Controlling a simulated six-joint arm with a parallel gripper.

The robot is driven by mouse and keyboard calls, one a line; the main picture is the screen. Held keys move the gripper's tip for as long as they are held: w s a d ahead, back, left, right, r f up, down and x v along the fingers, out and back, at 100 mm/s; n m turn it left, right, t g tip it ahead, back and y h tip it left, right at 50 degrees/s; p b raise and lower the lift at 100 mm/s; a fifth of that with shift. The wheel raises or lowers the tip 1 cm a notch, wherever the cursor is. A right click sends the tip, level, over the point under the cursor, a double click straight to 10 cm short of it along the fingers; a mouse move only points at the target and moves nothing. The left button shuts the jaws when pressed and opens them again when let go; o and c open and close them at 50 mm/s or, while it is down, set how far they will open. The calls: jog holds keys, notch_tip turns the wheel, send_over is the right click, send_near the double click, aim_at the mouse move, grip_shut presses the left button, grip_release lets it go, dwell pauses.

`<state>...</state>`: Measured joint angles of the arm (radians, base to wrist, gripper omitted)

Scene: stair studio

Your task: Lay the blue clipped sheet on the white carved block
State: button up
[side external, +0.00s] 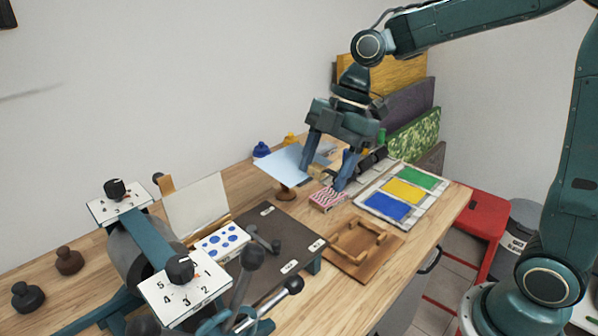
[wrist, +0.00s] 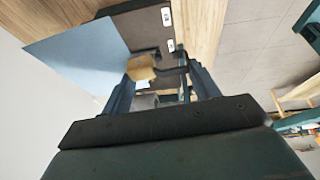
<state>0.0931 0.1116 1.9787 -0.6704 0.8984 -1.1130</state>
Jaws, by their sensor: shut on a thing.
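The light blue sheet (side external: 280,163) is held flat in the air above the table, left of my gripper (side external: 323,174). My gripper points down and is shut on a tan clip (wrist: 141,69) at the sheet's edge. In the wrist view, the blue sheet (wrist: 75,58) reaches out to the upper left of the fingers (wrist: 165,88). A white block with blue round spots (side external: 221,241), which looks like the carved block, lies on the left part of the dark press bed (side external: 270,235). The sheet is apart from it.
The press wheels and handles (side external: 180,268) stand at front left, beside an upright cream panel (side external: 197,207). A brown knob (side external: 286,192) stands below the sheet. A red-and-white patterned box (side external: 328,199), a wooden tray (side external: 362,246) and a colour tray (side external: 404,191) are to the right.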

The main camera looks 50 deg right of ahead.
jog(key=w+a, duration=0.2)
jog(key=a, duration=1.4)
jog(key=shift+w+a+f+g, duration=0.15)
jog(key=shift+a+f+g, duration=0.05)
jog(key=shift+f+g, duration=0.2)
jog(key=shift+f, duration=0.25)
jog(key=shift+f, duration=4.55)
jog(key=shift+d+f, duration=0.1)
jog(key=o, duration=1.1)
notch_tip(320, 180, up, 8)
